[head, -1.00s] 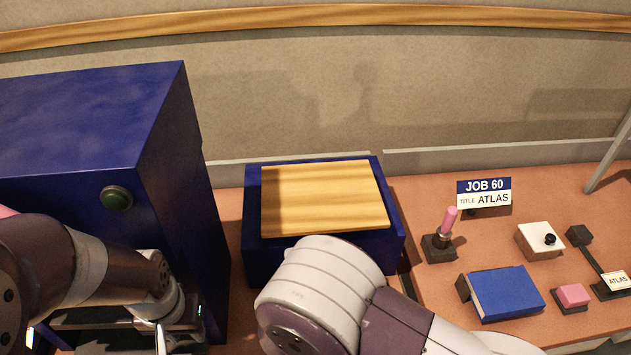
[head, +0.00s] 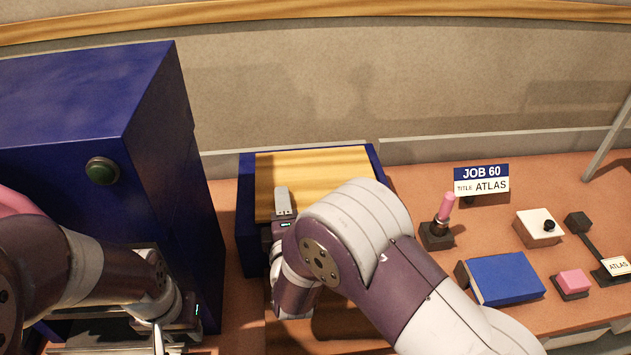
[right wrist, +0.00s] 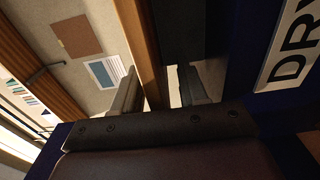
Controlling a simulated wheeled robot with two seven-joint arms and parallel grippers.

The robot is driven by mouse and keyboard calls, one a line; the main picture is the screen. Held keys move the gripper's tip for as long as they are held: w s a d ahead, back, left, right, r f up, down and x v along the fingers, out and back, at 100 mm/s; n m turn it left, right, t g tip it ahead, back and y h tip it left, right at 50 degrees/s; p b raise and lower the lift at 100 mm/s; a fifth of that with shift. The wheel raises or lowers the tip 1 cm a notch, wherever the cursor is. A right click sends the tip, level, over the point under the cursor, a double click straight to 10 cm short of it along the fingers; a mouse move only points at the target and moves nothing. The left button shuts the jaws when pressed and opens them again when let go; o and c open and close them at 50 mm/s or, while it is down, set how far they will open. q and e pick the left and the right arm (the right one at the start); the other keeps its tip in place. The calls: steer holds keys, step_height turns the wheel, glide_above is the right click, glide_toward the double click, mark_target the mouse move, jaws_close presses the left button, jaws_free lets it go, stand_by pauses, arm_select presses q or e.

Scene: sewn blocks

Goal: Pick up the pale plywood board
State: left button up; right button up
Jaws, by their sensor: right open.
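The tall blue machine (head: 80,90) with a green button stands left of the box. At the right are a blue book (head: 505,279), a pink-topped stamp (head: 444,215), a pink block (head: 573,281), a white block (head: 538,228) and a JOB 60 sign (head: 482,180).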

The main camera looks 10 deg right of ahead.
steer(key=shift+s+r, duration=0.15)
steer(key=shift+s, duration=0.05)
jaws_close()
steer(key=shift+w, duration=0.1)
steer(key=shift+r, duration=0.6)
step_height(320, 180, up, 3)
steer(key=shift+f, duration=0.1)
steer(key=s+d+r, duration=0.5)
steer(key=d+r, duration=0.2)
steer(key=d, duration=0.3)
steer(key=shift+d+b, duration=0.3)
steer(key=shift+b, duration=0.15)
